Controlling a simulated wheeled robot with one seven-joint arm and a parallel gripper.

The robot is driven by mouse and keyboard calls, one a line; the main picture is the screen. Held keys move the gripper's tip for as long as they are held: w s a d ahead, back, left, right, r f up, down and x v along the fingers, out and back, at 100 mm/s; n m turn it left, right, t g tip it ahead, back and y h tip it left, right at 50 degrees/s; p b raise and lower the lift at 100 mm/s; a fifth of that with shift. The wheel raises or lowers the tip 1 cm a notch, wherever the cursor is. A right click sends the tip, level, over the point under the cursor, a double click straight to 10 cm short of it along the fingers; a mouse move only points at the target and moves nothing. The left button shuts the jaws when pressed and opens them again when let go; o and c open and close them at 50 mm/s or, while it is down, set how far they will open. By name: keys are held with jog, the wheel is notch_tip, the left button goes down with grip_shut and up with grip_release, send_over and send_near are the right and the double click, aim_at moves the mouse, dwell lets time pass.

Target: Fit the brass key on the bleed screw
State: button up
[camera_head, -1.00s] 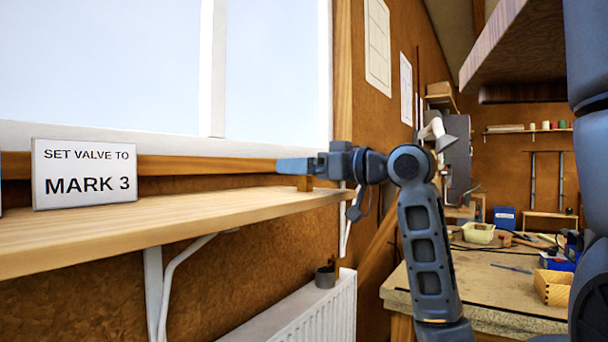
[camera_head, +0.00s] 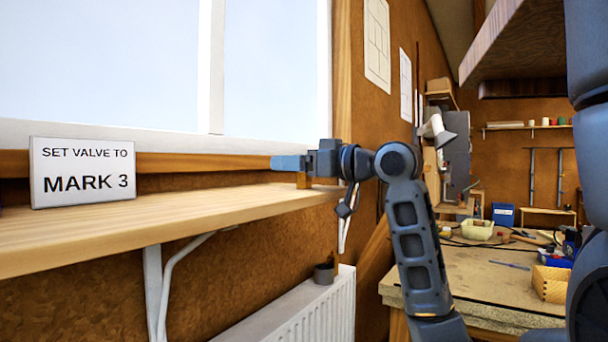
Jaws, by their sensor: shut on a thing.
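My gripper (camera_head: 288,163) points left, level, just above the right end of the wooden window shelf (camera_head: 150,220). It is shut on what I take to be the brass key, but its fingers hide the thing from this side. A small tan block (camera_head: 303,181) stands on the shelf just below the fingers; I cannot tell whether they touch. The white radiator (camera_head: 300,318) is below the shelf. I cannot make out the bleed screw on it.
A white sign (camera_head: 82,171) reading "SET VALVE TO MARK 3" stands at the shelf's left. A dark cup-like piece (camera_head: 324,273) sits at the radiator's top. A cluttered workbench (camera_head: 470,275) is at right. The shelf between sign and gripper is clear.

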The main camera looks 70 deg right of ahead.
jog(key=shift+r, duration=0.1)
jog(key=shift+r, duration=0.45)
notch_tip(320, 180, up, 3)
jog(key=shift+r, duration=0.2)
jog(key=s+d+r, duration=0.6)
jog(key=s+d, duration=0.2)
jog(key=shift+d+r+b, duration=0.2)
jog(key=shift+r+b, duration=0.05)
jog(key=shift+b, duration=0.15)
